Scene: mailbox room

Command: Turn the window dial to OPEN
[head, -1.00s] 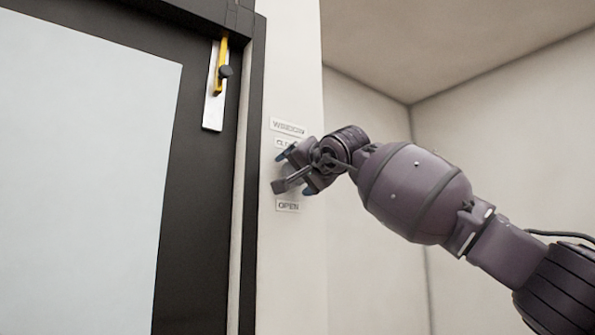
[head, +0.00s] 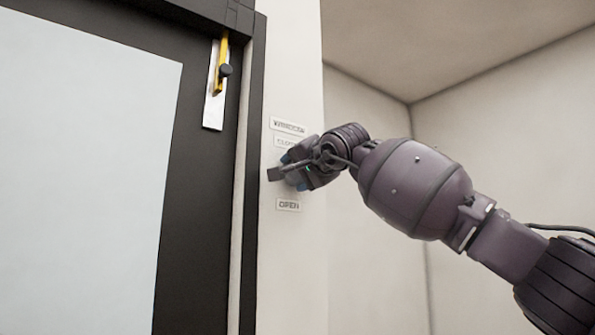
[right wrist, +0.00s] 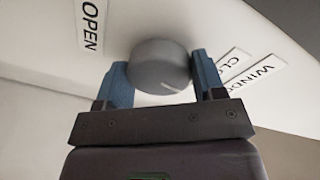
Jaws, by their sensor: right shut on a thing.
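The window dial (right wrist: 160,65) is a round grey knob with a pale mark near its front edge, on the wall panel. It sits between the two blue fingers of my right gripper (right wrist: 162,82) in the right wrist view. The gripper is shut on it. In the head view my right gripper (head: 292,173) covers the dial, between the plate reading WINDOW (head: 288,126) above and the OPEN label (head: 288,205) below. The OPEN label also shows in the right wrist view (right wrist: 91,27). A partly covered CLOSED label (head: 286,142) is just above the gripper. My left gripper is not in view.
A dark-framed window or door with a pale pane (head: 85,150) stands at the left. A metal plate with a yellow lever (head: 221,65) is on its frame. The wall right of the labels is bare.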

